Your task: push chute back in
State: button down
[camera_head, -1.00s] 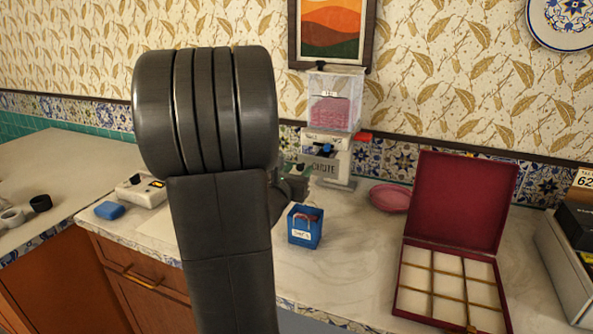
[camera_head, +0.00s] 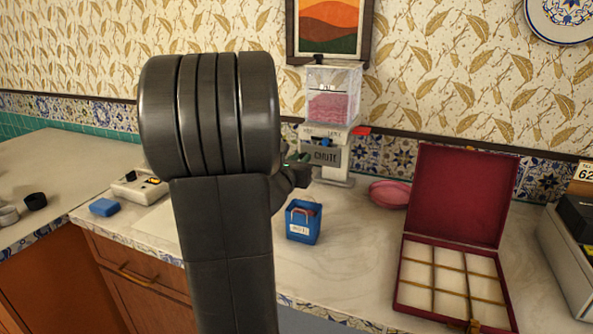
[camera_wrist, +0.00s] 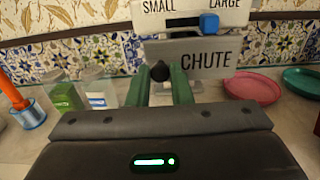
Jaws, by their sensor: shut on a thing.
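The grey chute (camera_head: 322,157), a panel lettered CHUTE, is at the front of a white dispenser (camera_head: 340,173) against the back wall. In the wrist view, the chute (camera_wrist: 206,59) is straight ahead, below a SMALL/LARGE strip with a blue slider (camera_wrist: 209,23). A round black knob (camera_wrist: 160,71) sits at its left part. My gripper (camera_wrist: 160,80) has its green fingers shut on this knob, one on each side. In the head view my arm hides most of my gripper (camera_head: 299,160). Any gap behind the chute cannot be made out.
A blue box (camera_head: 302,222) stands in front of the dispenser. A pink dish (camera_head: 389,193) is to the right, then an open red compartment box (camera_head: 458,278). In the wrist view, clear containers (camera_wrist: 65,92) and a blue cup (camera_wrist: 28,113) stand left.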

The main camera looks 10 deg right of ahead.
jog(key=shift+r, duration=0.1)
jog(key=c, duration=1.3)
grip_release()
jog(key=shift+w+d, duration=0.1)
jog(key=shift+w, duration=0.1)
jog(key=shift+s, duration=0.1)
jog(key=b+v, duration=0.1)
jog(key=v, duration=1.2)
jog(key=shift+s+a, duration=0.25)
jog(key=shift+s, duration=0.05)
jog(key=p+x, duration=0.1)
jog(key=x, duration=1.2)
jog(key=shift+w+d, duration=0.25)
jog(key=shift+w, duration=0.05)
jog(key=shift+s+a, duration=0.1)
